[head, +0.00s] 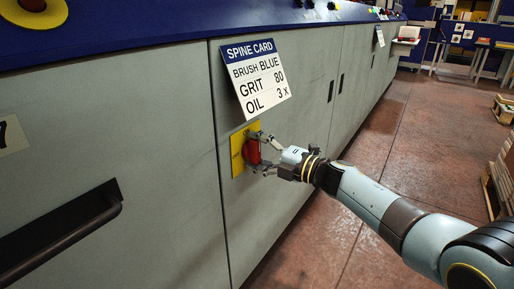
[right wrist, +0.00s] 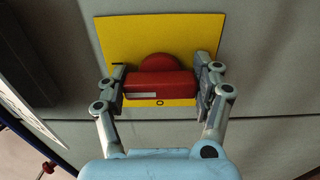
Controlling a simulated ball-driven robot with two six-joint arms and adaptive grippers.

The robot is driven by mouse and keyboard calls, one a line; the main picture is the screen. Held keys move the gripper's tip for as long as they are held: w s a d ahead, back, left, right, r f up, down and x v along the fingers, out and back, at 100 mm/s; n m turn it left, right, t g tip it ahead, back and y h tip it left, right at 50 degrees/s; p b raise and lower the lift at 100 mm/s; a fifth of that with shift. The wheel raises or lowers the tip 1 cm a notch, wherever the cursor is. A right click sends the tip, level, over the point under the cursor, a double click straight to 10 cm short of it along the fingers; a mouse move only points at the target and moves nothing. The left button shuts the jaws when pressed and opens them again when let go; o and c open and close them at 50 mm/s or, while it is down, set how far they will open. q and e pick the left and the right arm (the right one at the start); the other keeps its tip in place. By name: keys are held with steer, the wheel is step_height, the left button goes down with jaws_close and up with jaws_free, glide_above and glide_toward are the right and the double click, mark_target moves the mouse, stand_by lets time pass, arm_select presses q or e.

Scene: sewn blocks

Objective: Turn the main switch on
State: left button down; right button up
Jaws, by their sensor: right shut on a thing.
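The main switch is a red rotary handle (head: 252,151) on a yellow plate (head: 237,164), set on the grey cabinet front below a spine card. In the right wrist view the red handle (right wrist: 158,85) lies crosswise on the yellow plate (right wrist: 120,38), with a rounded red part behind it. My right gripper (head: 259,153) is shut on the handle, one finger at each end; it also shows in the right wrist view (right wrist: 160,88). Part of the plate's lettering is hidden by the handle and fingers. My left gripper is in neither view.
The spine card (head: 256,77) hangs just above the switch. A dark bar handle (head: 62,240) sticks out at the lower left. The red-brown floor (head: 375,150) right of the cabinet is open; pallets (head: 500,180) stand at the far right.

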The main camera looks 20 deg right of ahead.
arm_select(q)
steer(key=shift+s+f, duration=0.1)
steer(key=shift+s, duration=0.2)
arm_select(e)
steer(key=o, duration=1.2)
steer(key=shift+c, duration=0.2)
steer(key=v, duration=1.2)
steer(key=shift+d, duration=0.1)
